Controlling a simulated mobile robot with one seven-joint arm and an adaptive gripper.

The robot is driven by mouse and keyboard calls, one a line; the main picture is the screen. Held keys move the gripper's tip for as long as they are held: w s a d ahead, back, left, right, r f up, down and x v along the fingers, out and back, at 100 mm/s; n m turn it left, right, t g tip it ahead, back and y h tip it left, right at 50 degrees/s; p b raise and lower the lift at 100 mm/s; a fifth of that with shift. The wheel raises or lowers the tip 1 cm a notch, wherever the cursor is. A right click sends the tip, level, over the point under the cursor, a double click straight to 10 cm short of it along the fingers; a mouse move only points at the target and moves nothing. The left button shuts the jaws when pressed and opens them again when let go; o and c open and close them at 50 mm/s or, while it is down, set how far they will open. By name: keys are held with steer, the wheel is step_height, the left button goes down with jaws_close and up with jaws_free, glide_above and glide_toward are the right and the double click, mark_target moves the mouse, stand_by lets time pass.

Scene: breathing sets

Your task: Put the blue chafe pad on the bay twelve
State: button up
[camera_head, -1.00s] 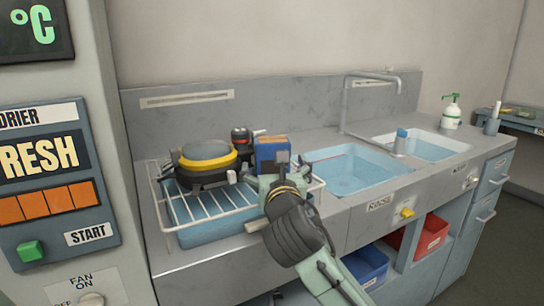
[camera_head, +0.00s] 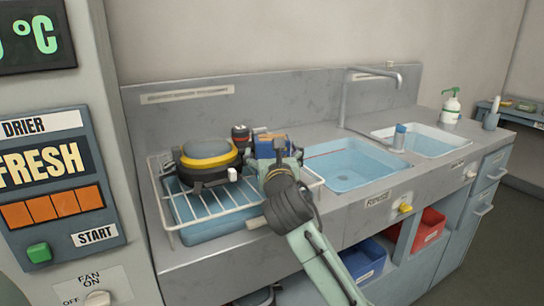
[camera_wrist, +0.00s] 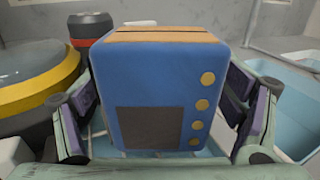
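The blue chafe pad (camera_head: 268,148) is a blue block with an orange-tan top, standing in the white wire rack (camera_head: 200,213). In the wrist view, the pad (camera_wrist: 160,90) fills the middle and shows a dark grey patch and a column of yellow studs. My gripper (camera_wrist: 166,105) is open, one finger on each side of the pad; I see no clear grip on it. In the head view, my gripper (camera_head: 279,158) is at the pad and hides its lower part. I cannot make out a bay marked twelve.
A yellow-ringed dark device (camera_head: 207,160) and a red-and-black cylinder (camera_head: 240,135) stand close left of the pad. To the right are the rinse basin (camera_head: 350,165), the tap (camera_head: 372,75) and a second basin (camera_head: 432,140). The drier panel (camera_head: 50,190) stands at far left.

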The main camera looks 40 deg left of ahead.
steer(key=c, duration=1.5)
steer(key=shift+o, duration=0.2)
steer(key=shift+r, duration=0.1)
steer(key=shift+r, duration=0.1)
step_height(320, 180, up, 28)
steer(key=b, duration=0.1)
steer(key=shift+b, duration=0.35)
steer(key=shift+f, duration=0.2)
